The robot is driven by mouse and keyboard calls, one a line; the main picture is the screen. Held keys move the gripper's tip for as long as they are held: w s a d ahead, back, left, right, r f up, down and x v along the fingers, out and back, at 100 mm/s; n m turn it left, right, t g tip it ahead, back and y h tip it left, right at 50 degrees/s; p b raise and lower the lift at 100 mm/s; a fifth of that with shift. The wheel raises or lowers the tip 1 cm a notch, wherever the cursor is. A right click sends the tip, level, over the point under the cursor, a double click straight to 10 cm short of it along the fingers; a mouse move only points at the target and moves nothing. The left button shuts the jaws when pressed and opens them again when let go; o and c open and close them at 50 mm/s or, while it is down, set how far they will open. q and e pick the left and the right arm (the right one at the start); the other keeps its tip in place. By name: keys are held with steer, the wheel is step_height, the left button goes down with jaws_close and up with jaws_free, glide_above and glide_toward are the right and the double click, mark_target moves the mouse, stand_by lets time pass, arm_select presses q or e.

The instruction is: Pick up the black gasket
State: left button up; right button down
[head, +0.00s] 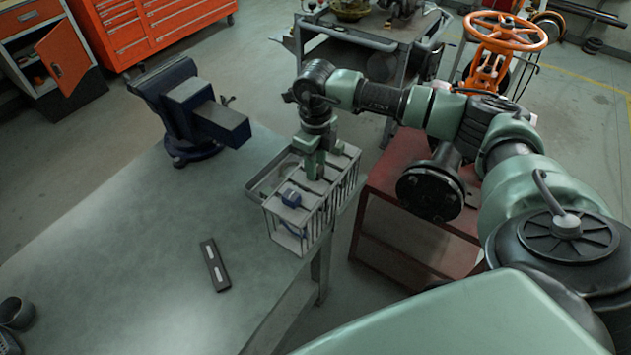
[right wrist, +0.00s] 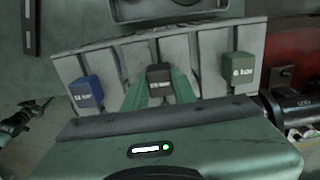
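The black gasket (right wrist: 160,77) shows as a small dark labelled block in the middle of the right wrist view, in a slotted rack (right wrist: 210,45). My right gripper (right wrist: 159,88) has its two green fingers on either side of it, with no clear gap, and looks shut on it. In the head view my right gripper (head: 314,168) points down into the grey wire rack (head: 345,170) at the table edge, and hides the black gasket. A blue block (right wrist: 87,93) and a grey-green block (right wrist: 243,73) sit in slots to either side. My left gripper is not in view.
A blue vise (head: 200,112) stands at the table's far edge. A dark slotted bar (head: 214,265) lies on the table (head: 130,250), whose middle is otherwise clear. A red stand (head: 400,235) bearing a black flanged valve (head: 430,190) is right of the rack.

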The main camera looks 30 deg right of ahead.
steer(key=shift+r, duration=0.1)
stand_by(0.3)
steer(key=shift+r+b, duration=0.3)
steer(key=shift+r, duration=0.25)
step_height(320, 180, up, 19)
steer(key=b, duration=0.3)
steer(key=shift+f, duration=0.15)
